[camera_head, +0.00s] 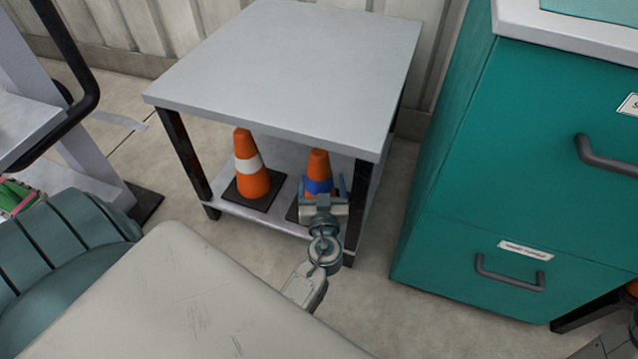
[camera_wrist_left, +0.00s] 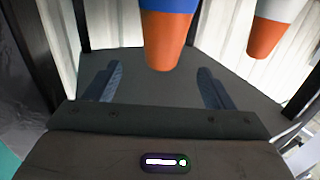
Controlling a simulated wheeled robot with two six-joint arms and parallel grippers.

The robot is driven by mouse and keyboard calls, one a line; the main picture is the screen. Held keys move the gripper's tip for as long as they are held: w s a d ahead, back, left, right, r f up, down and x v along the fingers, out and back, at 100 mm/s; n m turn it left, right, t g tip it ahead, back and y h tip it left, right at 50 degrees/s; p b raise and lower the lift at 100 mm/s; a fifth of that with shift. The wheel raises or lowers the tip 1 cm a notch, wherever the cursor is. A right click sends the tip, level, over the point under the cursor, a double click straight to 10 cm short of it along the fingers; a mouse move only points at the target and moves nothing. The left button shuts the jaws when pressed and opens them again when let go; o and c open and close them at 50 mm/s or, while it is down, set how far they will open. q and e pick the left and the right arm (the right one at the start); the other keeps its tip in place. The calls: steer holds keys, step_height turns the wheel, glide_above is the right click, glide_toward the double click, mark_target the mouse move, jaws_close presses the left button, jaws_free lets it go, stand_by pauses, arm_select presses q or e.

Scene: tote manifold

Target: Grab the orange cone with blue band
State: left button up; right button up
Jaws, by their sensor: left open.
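The orange cone with blue band (camera_head: 317,163) stands upright on the lower shelf of the grey table, and its blue band and orange body also show in the left wrist view (camera_wrist_left: 167,45). My left gripper (camera_head: 322,187) is open and reaches in at the table's front edge, one finger on each side of the cone in the head view. In the left wrist view its two dark blue fingers (camera_wrist_left: 160,72) are apart, with the cone between or just beyond their tips; I cannot tell whether they touch it. The gripper hides the cone's lower part and most of its base.
An orange cone with a white band (camera_head: 255,180) stands left on the same shelf. The grey tabletop (camera_head: 295,60) overhangs both cones, with dark legs (camera_head: 185,155) at its corners. A teal drawer cabinet (camera_head: 450,215) stands to the right, with bare floor between.

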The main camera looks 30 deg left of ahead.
mark_target(320, 166)
arm_select(q)
steer(key=x, duration=0.9)
steer(key=shift+s+a+f, duration=0.15)
steer(key=shift+f, duration=0.15)
steer(key=c, duration=1.5)
jaws_close()
steer(key=shift+r, duration=0.2)
